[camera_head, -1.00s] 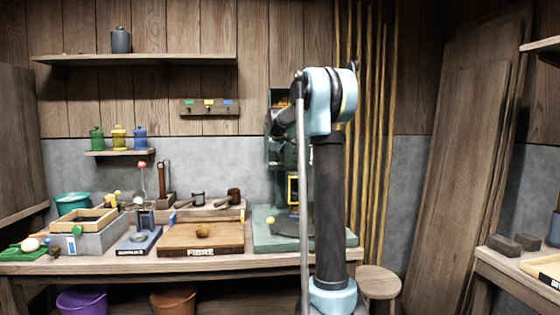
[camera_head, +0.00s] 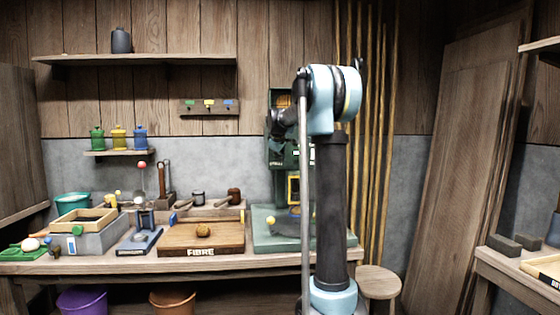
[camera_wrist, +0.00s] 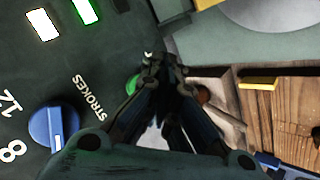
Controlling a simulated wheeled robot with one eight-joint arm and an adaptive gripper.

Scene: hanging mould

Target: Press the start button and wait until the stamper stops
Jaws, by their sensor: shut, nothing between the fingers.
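The stamper (camera_head: 282,158) is a dark green machine on a pale green base (camera_head: 262,243) at the right of the bench, partly hidden by my arm. In the wrist view its dark panel (camera_wrist: 70,55) fills the left side, with a blue knob (camera_wrist: 54,127) marked STROKES and numbers 8 and 12. A small round green part, perhaps the start button (camera_wrist: 132,85), shows just left of my fingers, mostly covered. My gripper (camera_wrist: 163,62) is shut and empty, its tips close to the panel; contact cannot be told.
Left of the stamper lies a wooden FIBRE board (camera_head: 180,240) with a brown lump (camera_head: 203,230). A stool (camera_head: 377,282) stands to the right of the bench.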

